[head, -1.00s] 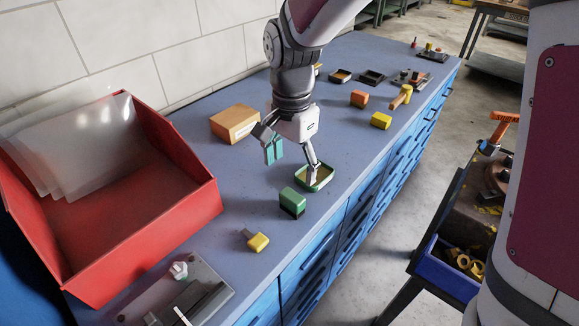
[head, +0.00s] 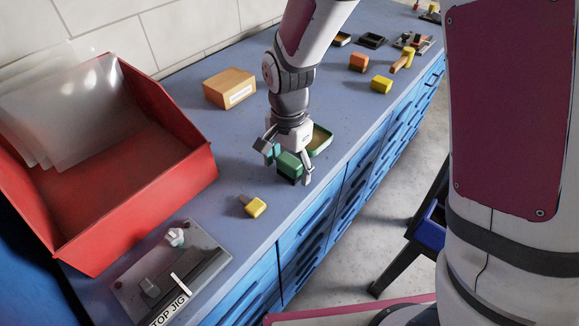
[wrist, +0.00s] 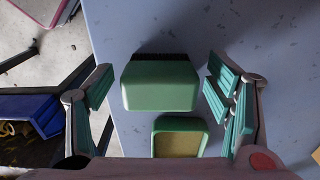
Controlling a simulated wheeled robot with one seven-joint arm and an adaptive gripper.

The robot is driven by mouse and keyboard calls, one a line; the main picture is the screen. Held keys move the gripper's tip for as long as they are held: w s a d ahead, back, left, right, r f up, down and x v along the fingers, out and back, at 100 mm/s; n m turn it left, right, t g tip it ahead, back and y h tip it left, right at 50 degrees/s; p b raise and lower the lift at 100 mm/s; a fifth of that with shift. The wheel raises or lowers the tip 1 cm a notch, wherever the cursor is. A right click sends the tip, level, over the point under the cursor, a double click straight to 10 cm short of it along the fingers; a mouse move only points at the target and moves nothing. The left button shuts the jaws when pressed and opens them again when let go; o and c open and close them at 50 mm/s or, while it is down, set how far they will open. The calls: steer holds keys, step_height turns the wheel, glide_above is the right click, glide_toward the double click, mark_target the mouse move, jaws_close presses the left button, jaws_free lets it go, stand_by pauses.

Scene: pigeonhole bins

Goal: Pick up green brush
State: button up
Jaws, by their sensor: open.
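The green brush (head: 289,165) is a small green block with dark bristles, on the blue bench top near its front edge. It also shows in the wrist view (wrist: 160,84), with its bristles along the top side. My gripper (head: 290,168) is open and down at the brush. In the wrist view my gripper (wrist: 158,92) has one finger on each side of the brush, with a gap on both sides. A green-rimmed tray (head: 327,137) with a tan inside sits just behind the brush.
A red bin (head: 190,180) with clear sheets stands at the left. A yellow-handled tool (head: 256,207) and a grey jig plate (head: 205,262) lie nearer. A cardboard box (head: 228,88) is at the back. Orange (head: 359,62) and yellow (head: 381,84) blocks lie farther right.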

mark_target(289, 162)
steer(key=c, duration=1.3)
steer(key=shift+o, duration=0.2)
steer(key=shift+r, duration=0.5)
steer(key=r, duration=0.2)
steer(key=shift+s+r+p, duration=0.3)
steer(key=shift+r+p, duration=0.1)
steer(key=s+d+r+p, duration=0.1)
steer(key=s+d+p, duration=0.2)
steer(key=s, duration=1.2)
steer(key=shift+p, duration=0.5)
steer(key=shift+s+r, duration=0.1)
steer(key=shift+s, duration=0.05)
